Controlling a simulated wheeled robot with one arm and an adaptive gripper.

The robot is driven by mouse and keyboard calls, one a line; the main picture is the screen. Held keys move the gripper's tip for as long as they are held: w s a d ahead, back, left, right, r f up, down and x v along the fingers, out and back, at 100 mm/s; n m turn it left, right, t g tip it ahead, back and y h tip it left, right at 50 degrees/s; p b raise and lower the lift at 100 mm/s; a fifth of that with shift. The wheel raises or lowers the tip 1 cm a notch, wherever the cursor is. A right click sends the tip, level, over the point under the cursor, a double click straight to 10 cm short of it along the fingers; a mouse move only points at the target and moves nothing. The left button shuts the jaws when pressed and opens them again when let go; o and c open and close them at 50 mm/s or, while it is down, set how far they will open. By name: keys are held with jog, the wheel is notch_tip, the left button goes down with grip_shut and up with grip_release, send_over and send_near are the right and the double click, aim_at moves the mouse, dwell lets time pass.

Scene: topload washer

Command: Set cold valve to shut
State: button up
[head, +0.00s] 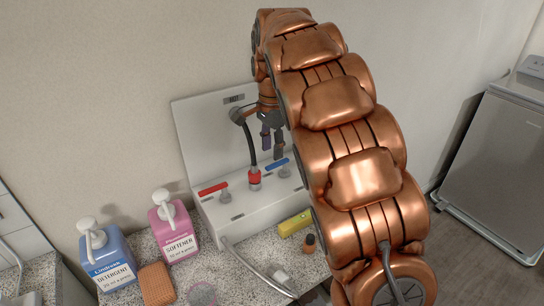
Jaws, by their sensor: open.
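The cold valve's blue lever handle (277,164) is on the right side of the white washer supply box (198,140), lying at a slight slant across its stem. I cannot tell whether a fingertip touches the handle. My copper arm hides the right part of the box.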

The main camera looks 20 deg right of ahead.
aim_at(273, 165)
notch_tip(273, 165, up, 8)
jog(key=shift+f, duration=0.2)
dwell(0.3)
jog(key=shift+s, duration=0.1)
dwell(0.4)
jog(key=s+a+f+n, duration=0.2)
jog(key=s+f+n, duration=0.2)
jog(key=s, duration=0.8)
jog(key=s+a+f+n+g, duration=0.1)
jog(key=s+f+n, duration=0.4)
jog(key=s, duration=0.8)
jog(key=s+a+f+n+p, duration=0.1)
jog(key=s+a+f+n, duration=0.2)
jog(key=s, duration=0.9)
notch_tip(273, 165, down, 2)
jog(key=n, duration=0.3)
jog(key=shift+s+g, duration=0.2)
jog(key=shift+g, duration=0.2)
jog(key=shift+d+f, duration=0.1)
